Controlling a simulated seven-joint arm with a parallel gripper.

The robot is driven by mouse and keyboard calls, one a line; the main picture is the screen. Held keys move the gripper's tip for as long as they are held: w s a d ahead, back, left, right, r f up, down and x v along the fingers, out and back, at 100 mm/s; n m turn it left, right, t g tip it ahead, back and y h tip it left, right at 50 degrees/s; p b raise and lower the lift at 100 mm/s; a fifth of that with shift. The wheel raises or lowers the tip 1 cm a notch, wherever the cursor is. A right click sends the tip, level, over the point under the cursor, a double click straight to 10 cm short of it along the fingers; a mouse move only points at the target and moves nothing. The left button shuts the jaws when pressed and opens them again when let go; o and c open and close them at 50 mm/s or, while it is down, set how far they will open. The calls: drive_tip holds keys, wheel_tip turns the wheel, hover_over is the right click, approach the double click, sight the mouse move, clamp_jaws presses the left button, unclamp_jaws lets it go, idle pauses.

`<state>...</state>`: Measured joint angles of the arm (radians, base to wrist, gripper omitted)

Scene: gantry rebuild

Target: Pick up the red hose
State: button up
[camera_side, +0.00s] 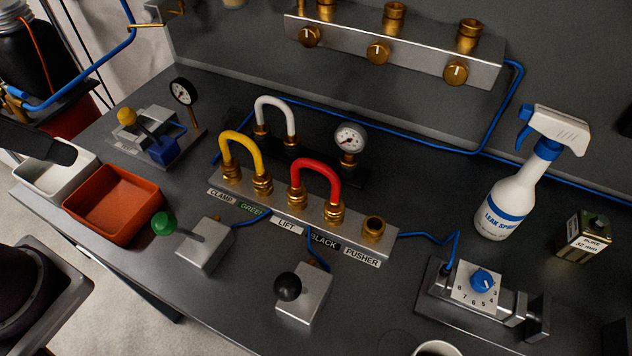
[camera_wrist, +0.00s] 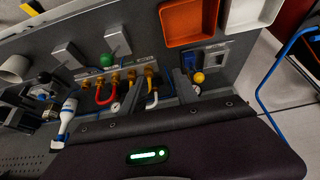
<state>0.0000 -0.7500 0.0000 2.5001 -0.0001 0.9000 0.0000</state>
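The red hose (camera_side: 326,169) is a short upright arch on the metal fitting block (camera_side: 352,246) in the middle of the bench. Both its ends sit in brass fittings, near the LIFT and BLACK labels. In the wrist view the red hose (camera_wrist: 103,102) is small and upside down, and appears well away from the camera. My gripper's dark housing fills the bottom of the wrist view, with a green light on it. Nothing of mine touches the hose.
A yellow hose (camera_side: 239,138) stands left of the red one and a white hose (camera_side: 276,104) behind. A gauge (camera_side: 350,138) is close behind the red hose. Two levers (camera_side: 288,287) (camera_side: 163,224) stand in front. A spray bottle (camera_side: 504,207) is at right, an orange tray (camera_side: 112,204) at left.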

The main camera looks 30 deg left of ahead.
drive_tip(key=c, duration=0.4)
